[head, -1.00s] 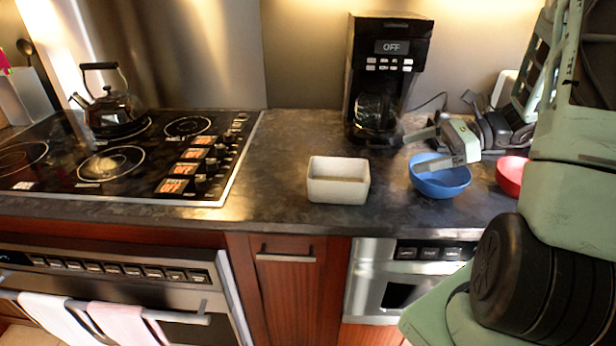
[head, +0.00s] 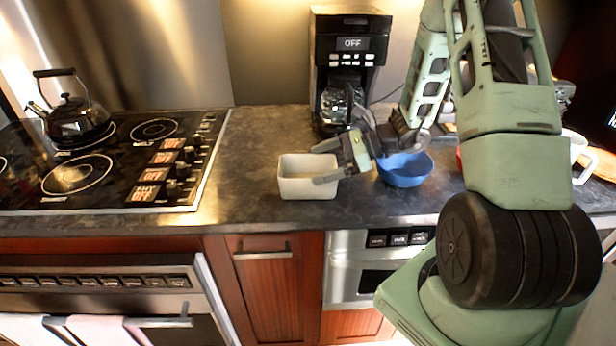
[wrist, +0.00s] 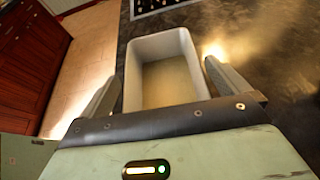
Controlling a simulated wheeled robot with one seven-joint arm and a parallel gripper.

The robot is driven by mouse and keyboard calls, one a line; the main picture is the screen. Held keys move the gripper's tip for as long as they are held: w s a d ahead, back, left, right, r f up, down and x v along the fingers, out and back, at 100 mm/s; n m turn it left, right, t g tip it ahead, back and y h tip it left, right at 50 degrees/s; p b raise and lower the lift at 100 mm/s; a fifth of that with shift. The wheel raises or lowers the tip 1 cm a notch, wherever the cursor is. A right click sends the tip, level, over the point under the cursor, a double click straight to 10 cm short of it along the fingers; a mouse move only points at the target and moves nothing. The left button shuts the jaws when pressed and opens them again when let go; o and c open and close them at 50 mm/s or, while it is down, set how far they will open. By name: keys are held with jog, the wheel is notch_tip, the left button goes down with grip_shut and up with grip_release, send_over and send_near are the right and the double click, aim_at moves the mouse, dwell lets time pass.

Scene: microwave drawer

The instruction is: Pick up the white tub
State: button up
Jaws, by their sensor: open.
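The white tub (head: 303,188) is an empty, open-topped rectangular container standing upright on the dark counter, left of the blue bowl. In the wrist view the tub (wrist: 168,80) lies ahead of my gripper, with its near end hidden behind the gripper body. My gripper (head: 321,164) is open and empty at the tub's right side, with its fingers over the tub's right part in the head view. In the wrist view my gripper (wrist: 163,71) has one finger on each side of the tub. I cannot tell whether either finger touches it.
A blue bowl (head: 405,173) stands just right of the tub, under my arm. A coffee maker (head: 347,75) stands behind it. The stove (head: 100,170) with a kettle (head: 75,118) is to the left. The counter's front edge is close to the tub.

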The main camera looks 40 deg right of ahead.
jog(key=shift+x, duration=1.15)
jog(key=c, duration=0.7)
jog(key=shift+c, duration=0.2)
jog(key=shift+r, duration=0.15)
